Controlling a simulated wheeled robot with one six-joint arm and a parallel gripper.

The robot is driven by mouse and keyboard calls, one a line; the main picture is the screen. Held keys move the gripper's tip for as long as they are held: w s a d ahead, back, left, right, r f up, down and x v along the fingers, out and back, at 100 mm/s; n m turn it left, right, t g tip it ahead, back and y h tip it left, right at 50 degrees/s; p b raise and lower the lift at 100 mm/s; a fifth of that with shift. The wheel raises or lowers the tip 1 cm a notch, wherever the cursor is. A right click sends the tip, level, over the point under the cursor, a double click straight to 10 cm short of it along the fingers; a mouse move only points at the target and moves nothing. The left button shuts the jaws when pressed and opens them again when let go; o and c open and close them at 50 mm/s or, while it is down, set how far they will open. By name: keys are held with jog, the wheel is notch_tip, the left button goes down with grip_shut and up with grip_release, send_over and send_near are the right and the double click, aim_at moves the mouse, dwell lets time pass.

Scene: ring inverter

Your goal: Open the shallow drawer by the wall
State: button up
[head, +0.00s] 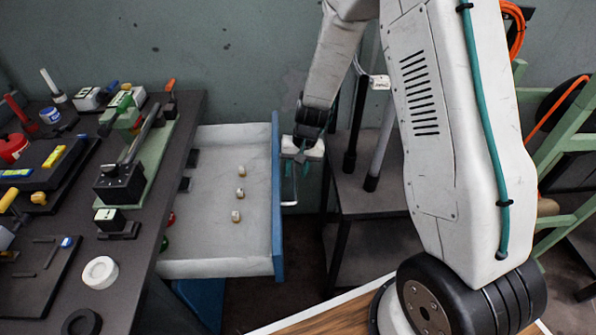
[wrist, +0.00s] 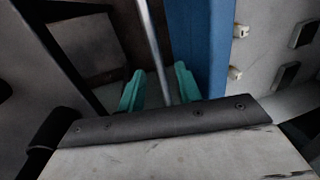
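The shallow drawer (head: 215,250) by the wall is pulled far out to the right from under the dark bench. Its blue front (head: 277,215) also shows in the wrist view (wrist: 203,45). A thin metal bar handle (head: 289,203) stands off that front; it crosses the wrist view (wrist: 152,40) too. My gripper (head: 293,165) is at the handle. In the wrist view, its teal fingers (wrist: 159,85) stand on both sides of the bar, with a gap visible on each side. Finger contact with the bar is not visible.
Small beige pieces (head: 240,193) and dark blocks (head: 184,184) lie in the drawer. The dark bench (head: 135,265) at left is crowded with tools, cups and a white ring (head: 100,272). A dark shelf stand (head: 365,195) stands close right of my gripper.

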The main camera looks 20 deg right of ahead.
jog(key=shift+a+f, duration=0.1)
jog(key=shift+f, duration=0.55)
grip_shut()
jog(key=d, duration=0.1)
jog(key=s+d, duration=0.1)
jog(key=d, duration=0.3)
jog(key=shift+s+d, duration=0.15)
jog(key=shift+s, duration=0.15)
grip_release()
